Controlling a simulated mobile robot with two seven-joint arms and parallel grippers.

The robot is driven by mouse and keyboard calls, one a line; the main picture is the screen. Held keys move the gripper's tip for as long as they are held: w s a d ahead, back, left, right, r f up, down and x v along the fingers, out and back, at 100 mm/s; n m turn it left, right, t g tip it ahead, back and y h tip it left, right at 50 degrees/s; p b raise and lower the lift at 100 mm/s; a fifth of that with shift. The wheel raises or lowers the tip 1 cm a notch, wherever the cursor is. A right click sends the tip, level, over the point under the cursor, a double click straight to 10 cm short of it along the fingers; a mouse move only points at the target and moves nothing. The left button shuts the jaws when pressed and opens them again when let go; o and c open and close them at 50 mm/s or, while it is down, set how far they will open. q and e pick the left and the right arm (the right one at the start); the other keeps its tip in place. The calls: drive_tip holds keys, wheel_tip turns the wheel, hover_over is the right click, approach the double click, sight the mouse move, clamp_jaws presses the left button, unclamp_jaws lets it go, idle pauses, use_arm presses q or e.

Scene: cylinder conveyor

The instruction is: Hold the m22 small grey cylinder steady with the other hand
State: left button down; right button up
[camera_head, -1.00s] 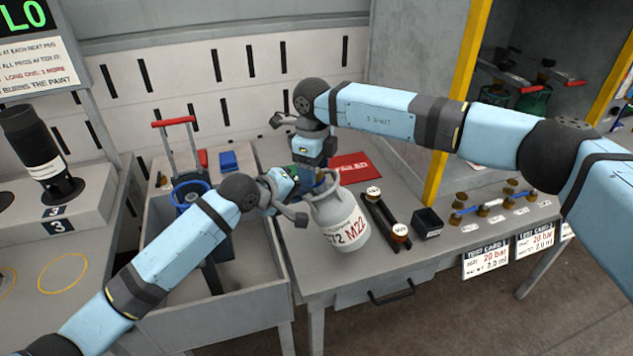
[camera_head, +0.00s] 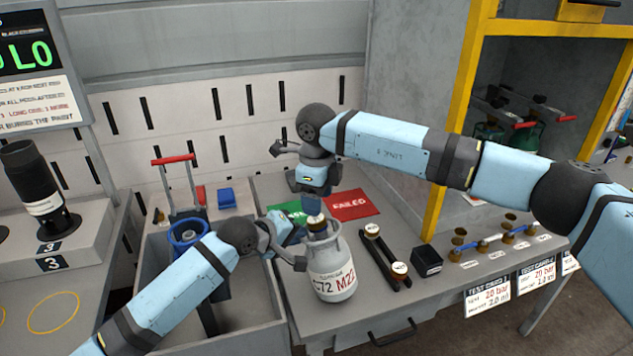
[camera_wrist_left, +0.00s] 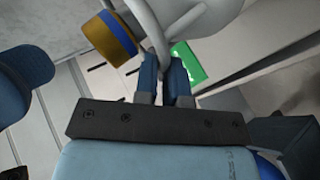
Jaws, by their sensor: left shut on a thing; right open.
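The m22 small grey cylinder (camera_head: 333,265) stands upright on the table, with red "M22" lettering on its white label. A brass valve shows at its top; in the left wrist view the brass piece with a blue band (camera_wrist_left: 108,38) is beside the grey collar. My left gripper (camera_head: 303,236) is at the cylinder's top from the left. In the left wrist view its blue fingers (camera_wrist_left: 163,75) are shut on the collar rim (camera_wrist_left: 158,45). My right gripper (camera_head: 314,203) is open, pointing down just above the valve; its fingertips are hard to make out.
A red FAILED mat (camera_head: 350,204) and a green mat (camera_head: 288,211) lie behind the cylinder. A black rack (camera_head: 386,256), a black box (camera_head: 427,261) and brass fittings (camera_head: 490,238) stand to the right.

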sight(314, 218)
wheel_tip(314, 218, down, 7)
drive_tip(key=shift+r, duration=0.2)
drive_tip(key=shift+a, duration=0.1)
drive_tip(key=c, duration=0.8)
drive_tip(key=o, duration=0.8)
drive_tip(key=shift+w, duration=0.15)
drive_tip(key=shift+w, duration=0.4)
drive_tip(key=shift+w+a, duration=0.15)
drive_tip(key=shift+a, duration=0.15)
